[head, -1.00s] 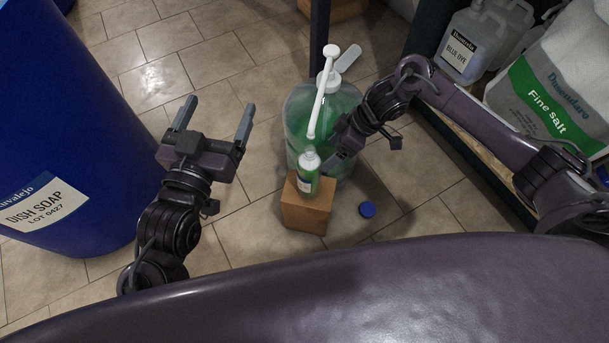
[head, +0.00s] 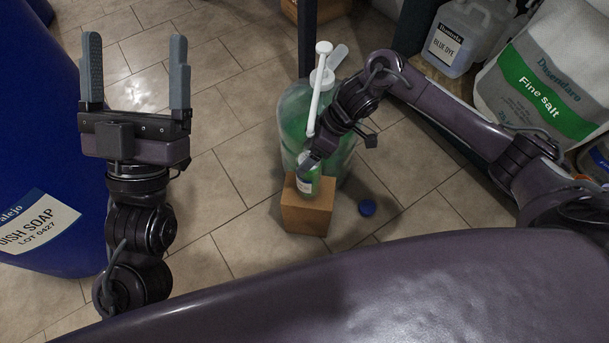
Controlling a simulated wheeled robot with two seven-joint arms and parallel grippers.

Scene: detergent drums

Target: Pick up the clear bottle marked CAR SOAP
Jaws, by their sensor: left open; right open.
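A small clear bottle (head: 308,186) with green liquid and a pale label stands upright on a wooden block (head: 306,214). Its label is too small to read, and its top is partly hidden by my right gripper. My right gripper (head: 309,164) is at the bottle's upper part, open; I cannot tell whether its fingers touch or straddle the bottle. My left gripper (head: 135,50) is open and empty, its fingers pointing up the picture, in front of the blue drum and floor.
A large translucent container (head: 291,118) of green liquid with a white pump (head: 319,92) stands behind the block. A blue DISH SOAP drum (head: 40,150) is at left; a BLUE DYE jug (head: 455,45) and Fine salt bag (head: 545,85) are right.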

